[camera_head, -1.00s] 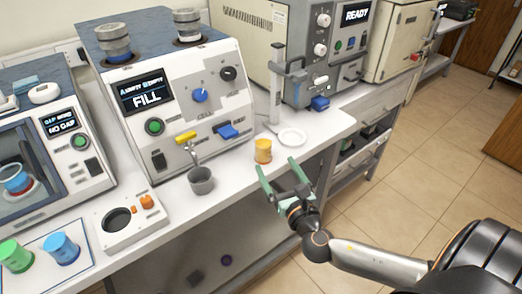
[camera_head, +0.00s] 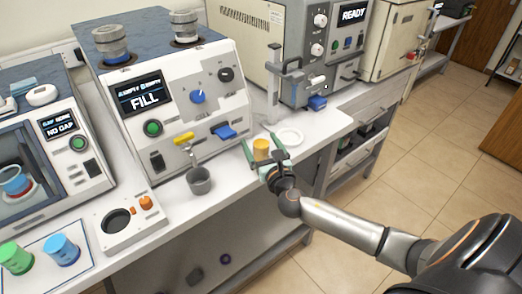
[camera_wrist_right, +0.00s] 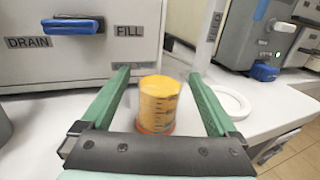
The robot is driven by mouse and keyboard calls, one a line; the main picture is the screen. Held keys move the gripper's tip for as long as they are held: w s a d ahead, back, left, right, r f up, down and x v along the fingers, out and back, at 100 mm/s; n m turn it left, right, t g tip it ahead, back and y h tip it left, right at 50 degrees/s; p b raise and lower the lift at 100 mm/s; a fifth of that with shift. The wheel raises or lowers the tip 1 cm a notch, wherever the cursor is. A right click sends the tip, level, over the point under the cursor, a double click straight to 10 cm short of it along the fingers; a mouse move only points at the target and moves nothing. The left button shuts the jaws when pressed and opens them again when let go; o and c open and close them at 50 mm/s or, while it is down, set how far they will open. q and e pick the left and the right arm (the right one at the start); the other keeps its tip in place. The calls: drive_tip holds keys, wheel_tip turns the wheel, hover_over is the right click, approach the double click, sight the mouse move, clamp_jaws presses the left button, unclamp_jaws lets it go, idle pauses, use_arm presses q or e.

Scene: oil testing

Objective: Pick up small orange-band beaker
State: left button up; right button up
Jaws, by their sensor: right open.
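The small orange beaker (camera_head: 261,148) stands upright on the white bench near its front edge. In the right wrist view the beaker (camera_wrist_right: 158,103) shows dark measuring marks and an orange-red band at its base. My right gripper (camera_head: 264,145) is open, with one green finger on each side of the beaker. In the right wrist view a gap shows between each finger and the beaker, and the gripper (camera_wrist_right: 160,85) holds nothing. My left gripper is not in view.
A white round dish (camera_head: 289,136) lies just right of the beaker. A grey cup (camera_head: 200,181) stands to its left under a yellow-handled tap (camera_head: 185,138). The FILL machine (camera_head: 165,100) stands behind. Green (camera_head: 14,256) and blue (camera_head: 62,248) beakers stand at lower left.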

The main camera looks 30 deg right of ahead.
clamp_jaws()
idle(0.8)
